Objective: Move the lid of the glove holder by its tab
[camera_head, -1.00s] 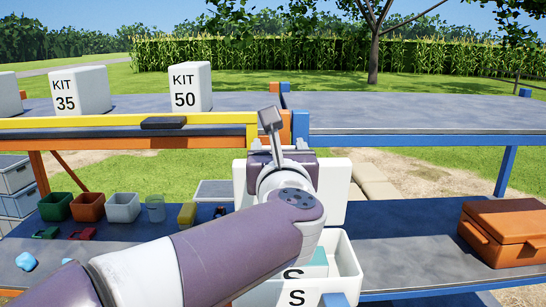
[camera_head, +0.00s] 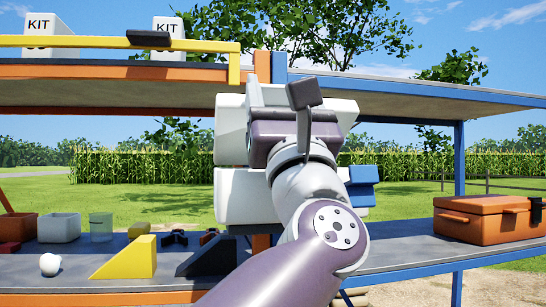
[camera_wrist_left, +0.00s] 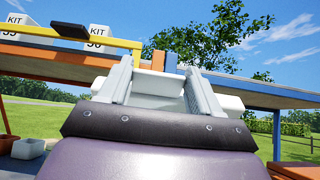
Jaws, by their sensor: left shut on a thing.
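My left gripper (camera_wrist_left: 157,84) is in the middle of the left wrist view, its two pale fingers closed on a white piece between them, which fits the lid's tab. In the head view its dark hand (camera_head: 290,133) hides the fingertips and most of the tab. White parts of the glove holder show around the hand: an upper white part (camera_head: 231,132), which looks like the lid, and a lower white body (camera_head: 243,196). The lid's exact angle and the holder's inside are hidden. My right gripper is in neither current view.
An upper shelf (camera_head: 400,98) with a yellow rail (camera_head: 100,42) overhangs the work area. An orange case (camera_head: 480,222) stands at the right of the lower shelf. A yellow wedge (camera_head: 125,258), a dark wedge (camera_head: 205,258) and a grey bin (camera_head: 59,228) are at the left.

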